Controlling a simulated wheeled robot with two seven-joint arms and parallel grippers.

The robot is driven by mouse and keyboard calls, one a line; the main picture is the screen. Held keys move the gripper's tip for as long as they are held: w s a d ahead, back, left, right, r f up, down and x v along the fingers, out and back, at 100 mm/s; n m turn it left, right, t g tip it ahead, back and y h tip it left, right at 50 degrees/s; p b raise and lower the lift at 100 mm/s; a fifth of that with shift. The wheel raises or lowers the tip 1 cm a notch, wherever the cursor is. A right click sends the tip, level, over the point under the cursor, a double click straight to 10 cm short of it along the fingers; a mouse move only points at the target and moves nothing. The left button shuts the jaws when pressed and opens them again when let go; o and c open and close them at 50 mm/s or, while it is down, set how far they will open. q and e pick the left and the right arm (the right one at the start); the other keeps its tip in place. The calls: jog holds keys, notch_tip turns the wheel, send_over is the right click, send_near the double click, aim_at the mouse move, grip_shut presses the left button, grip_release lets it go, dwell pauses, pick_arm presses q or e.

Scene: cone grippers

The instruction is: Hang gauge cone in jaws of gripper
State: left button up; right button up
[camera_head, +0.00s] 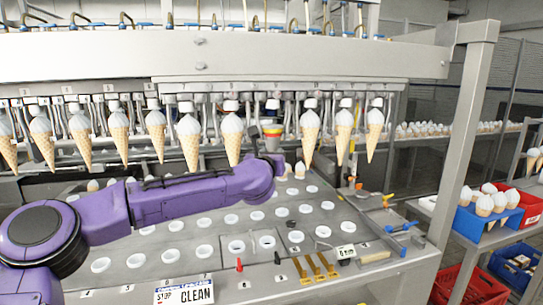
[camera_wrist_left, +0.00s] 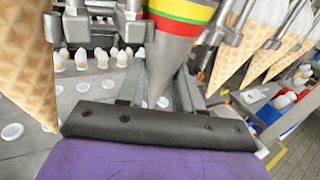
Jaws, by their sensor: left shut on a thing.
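The gauge cone (camera_head: 272,132) is grey with red, yellow and green bands. It is upright, point down, in the gap in the row of hanging ice cream cones, below the machine's metal grippers. In the left wrist view the gauge cone (camera_wrist_left: 172,62) stands between the fingers of my left gripper (camera_wrist_left: 158,92), which is shut on its lower part. In the head view my left gripper (camera_head: 276,158) is just under the bands, its fingers mostly hidden. The top of the cone is cut off in the wrist view, so I cannot tell whether the machine's jaws touch it. My right gripper is not in view.
Hanging ice cream cones flank the gauge cone closely, on the left (camera_head: 233,140) and right (camera_head: 309,135). Below is a grey plate (camera_head: 205,250) with white-ringed holes and small tools. Blue (camera_head: 472,226) and red (camera_head: 520,208) bins with cones stand at the right.

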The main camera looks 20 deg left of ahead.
pick_arm(q)
jog(key=shift+f, duration=0.1)
jog(key=o, duration=1.3)
jog(key=s+d+b, duration=0.5)
jog(key=s, duration=0.2)
jog(key=shift+s, duration=0.25)
dwell(0.5)
